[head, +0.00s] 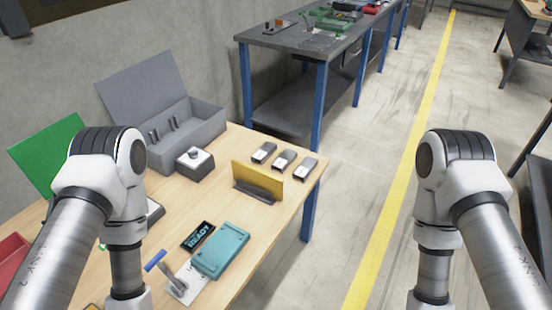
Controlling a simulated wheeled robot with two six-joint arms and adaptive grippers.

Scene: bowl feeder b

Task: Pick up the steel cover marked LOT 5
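Three small steel-grey pieces with white labels lie in a row near the far right corner of the wooden table: a left piece (264,153), a middle piece (283,161) and a right piece (306,168). They look like the covers, but the marks are too small to read, so I cannot tell which is LOT 5. My two arms reach down at the left and right of the head view. Both grippers are below the frame edge. The left arm is over the table; the right arm appears over the floor side.
A yellow upright plate (258,180) stands just in front of the pieces. A button box (194,160) and open grey box (205,128) are left of them. A teal case (220,250), READY display (198,236) and blue-handled lever (172,275) lie nearer. A green panel (48,155) is left.

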